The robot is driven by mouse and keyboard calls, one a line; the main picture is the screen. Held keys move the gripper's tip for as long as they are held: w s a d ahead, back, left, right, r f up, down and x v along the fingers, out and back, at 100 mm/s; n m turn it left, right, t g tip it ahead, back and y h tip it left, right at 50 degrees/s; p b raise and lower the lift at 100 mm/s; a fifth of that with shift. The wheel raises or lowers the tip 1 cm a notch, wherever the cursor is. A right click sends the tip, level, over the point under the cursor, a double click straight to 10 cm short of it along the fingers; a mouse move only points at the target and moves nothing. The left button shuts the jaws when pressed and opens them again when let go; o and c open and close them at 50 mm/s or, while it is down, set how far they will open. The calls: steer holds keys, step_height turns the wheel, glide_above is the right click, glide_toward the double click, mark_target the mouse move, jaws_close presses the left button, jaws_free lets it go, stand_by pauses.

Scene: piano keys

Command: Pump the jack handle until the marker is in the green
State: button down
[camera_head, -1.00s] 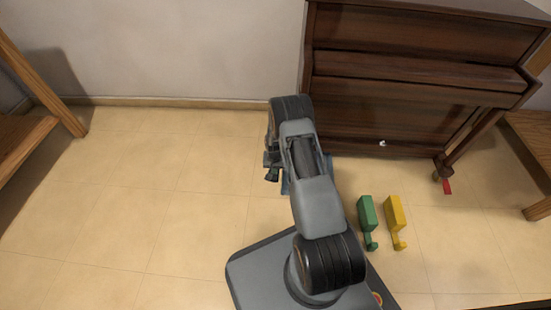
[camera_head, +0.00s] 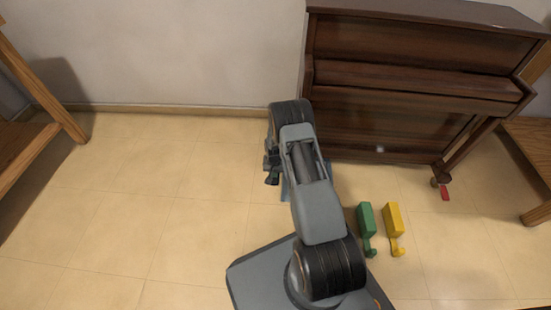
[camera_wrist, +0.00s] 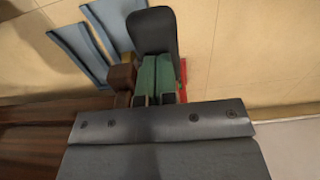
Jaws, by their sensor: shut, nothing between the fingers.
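My gripper (camera_wrist: 155,100) is at the lower middle of the wrist view, its fingers shut and empty. Just beyond the fingers is a green block (camera_wrist: 157,75), with a dark rounded pad (camera_wrist: 152,28) over its far part; I cannot tell whether the fingers touch them. A red strip (camera_wrist: 183,75) shows at its right edge. I can make out no jack scale or marker.
An upright brown piano (camera_head: 400,120) stands against the wall. A green hooked block (camera_head: 366,219) and a yellow one (camera_head: 393,218) lie on the floor. A red piece (camera_head: 445,192) is by the piano's right leg. Blue strips (camera_wrist: 80,55) lie left. Floor at left is clear.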

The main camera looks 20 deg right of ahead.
steer(key=shift+s+a+r, duration=0.1)
steer(key=shift+s+r, duration=0.1)
steer(key=shift+r, duration=0.7)
steer(key=shift+f, duration=0.1)
step_height(320, 180, down, 10)
steer(key=r+b, duration=0.1)
steer(key=b, duration=0.5)
step_height(320, 180, up, 9)
steer(key=p, duration=0.6)
steer(key=shift+r, duration=0.1)
